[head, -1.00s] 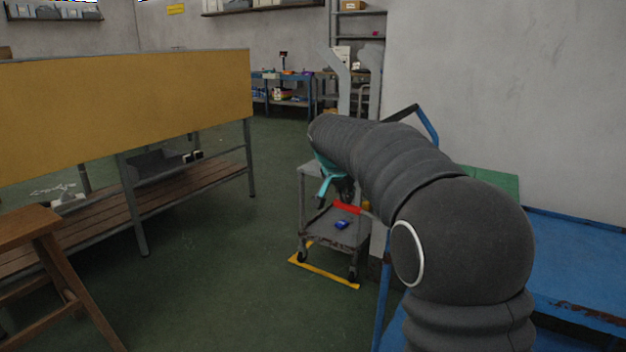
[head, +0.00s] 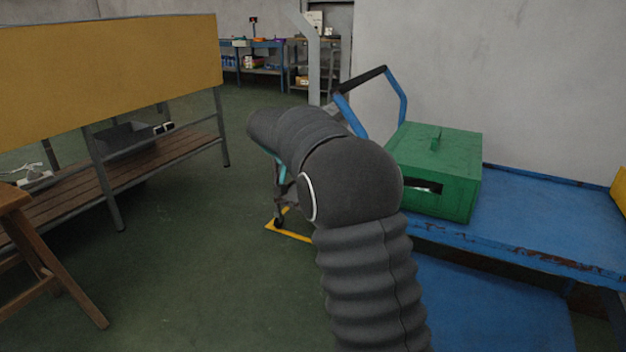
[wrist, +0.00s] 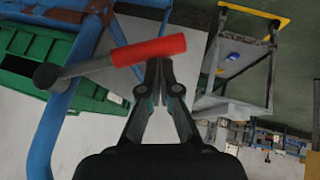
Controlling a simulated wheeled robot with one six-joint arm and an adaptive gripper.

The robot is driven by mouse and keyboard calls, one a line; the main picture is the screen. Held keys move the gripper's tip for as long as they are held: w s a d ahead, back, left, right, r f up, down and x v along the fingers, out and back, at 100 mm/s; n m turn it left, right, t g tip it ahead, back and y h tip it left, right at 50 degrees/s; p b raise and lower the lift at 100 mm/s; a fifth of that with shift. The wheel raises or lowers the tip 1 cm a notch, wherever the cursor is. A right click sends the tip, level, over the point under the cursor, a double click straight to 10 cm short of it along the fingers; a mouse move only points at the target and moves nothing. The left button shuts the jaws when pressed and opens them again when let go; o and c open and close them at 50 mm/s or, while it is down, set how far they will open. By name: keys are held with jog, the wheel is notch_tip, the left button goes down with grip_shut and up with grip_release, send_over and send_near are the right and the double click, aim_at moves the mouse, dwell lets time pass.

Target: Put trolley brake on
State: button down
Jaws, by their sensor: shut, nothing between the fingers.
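The blue trolley (head: 520,232) stands at the right in the head view, with a blue and black push handle (head: 398,88) at its far end. In the wrist view a lever with a red grip (wrist: 150,51) on a grey rod (wrist: 88,66) crosses beside the trolley's blue tube (wrist: 50,132). My gripper (wrist: 160,64) is shut and empty, its fingertips at the lower edge of the red grip. I cannot tell whether they touch it. In the head view my arm hides the lever and most of my gripper.
A green box (head: 440,170) sits on the trolley. A small grey cart (wrist: 238,62) stands by yellow floor marking, mostly hidden by my arm in the head view. A yellow-panelled bench (head: 110,65) and wooden stool (head: 30,245) are at left. The floor between is clear.

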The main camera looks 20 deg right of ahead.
jog(key=shift+s+f, duration=0.1)
jog(key=shift+f, duration=0.3)
jog(key=r+p, duration=0.1)
jog(key=w+r+p, duration=0.1)
jog(key=r, duration=0.1)
jog(key=w+a+r+p, duration=0.1)
jog(key=p, duration=0.1)
jog(key=shift+r, duration=0.35)
jog(key=w+a+v, duration=0.1)
jog(key=v, duration=0.8)
jog(key=shift+a+f, duration=0.25)
jog(key=shift+a, duration=0.1)
